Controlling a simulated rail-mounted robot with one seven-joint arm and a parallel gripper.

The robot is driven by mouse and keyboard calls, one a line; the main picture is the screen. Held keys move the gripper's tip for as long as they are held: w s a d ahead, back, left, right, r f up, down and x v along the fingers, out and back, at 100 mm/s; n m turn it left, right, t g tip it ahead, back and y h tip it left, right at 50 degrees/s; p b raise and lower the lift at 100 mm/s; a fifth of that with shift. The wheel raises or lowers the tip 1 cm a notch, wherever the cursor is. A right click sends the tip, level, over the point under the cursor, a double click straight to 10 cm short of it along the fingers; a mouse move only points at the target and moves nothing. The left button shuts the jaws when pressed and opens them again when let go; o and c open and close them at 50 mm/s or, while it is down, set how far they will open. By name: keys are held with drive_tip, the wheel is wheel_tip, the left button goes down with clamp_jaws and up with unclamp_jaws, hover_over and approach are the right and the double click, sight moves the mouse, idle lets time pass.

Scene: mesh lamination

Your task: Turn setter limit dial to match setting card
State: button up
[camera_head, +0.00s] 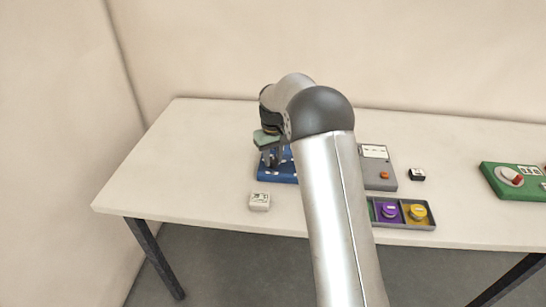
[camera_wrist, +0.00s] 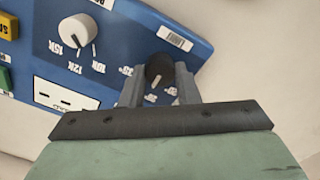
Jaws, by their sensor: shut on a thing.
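My gripper (camera_wrist: 158,88) has its two grey fingers on either side of a small dark dial (camera_wrist: 159,66) with a white pointer line, and is shut on it. The dial is on a blue panel (camera_wrist: 120,42), with small markings around it that are upside down and partly hidden by the fingers. A larger white dial (camera_wrist: 77,33) beside it has marks reading 10K, 12K and 15K. A white card-like plate (camera_wrist: 62,95) with dark dashes lies on the panel; its writing is not readable. In the head view, my gripper (camera_head: 272,160) is over the blue panel (camera_head: 287,176), partly hidden by my arm.
A white block (camera_head: 260,201) sits in front of the blue panel. The table's left end is clear.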

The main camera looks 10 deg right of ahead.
sight(274, 160)
drive_tip(key=m, duration=0.6)
drive_tip(key=shift+r, duration=0.1)
drive_tip(key=m, duration=0.5)
drive_tip(key=shift+m, duration=0.4)
drive_tip(key=o, duration=1)
drive_tip(key=shift+c, duration=0.2)
wheel_tip(274, 160, up, 17)
drive_tip(key=shift+r, duration=0.15)
drive_tip(key=shift+s+d, duration=0.1)
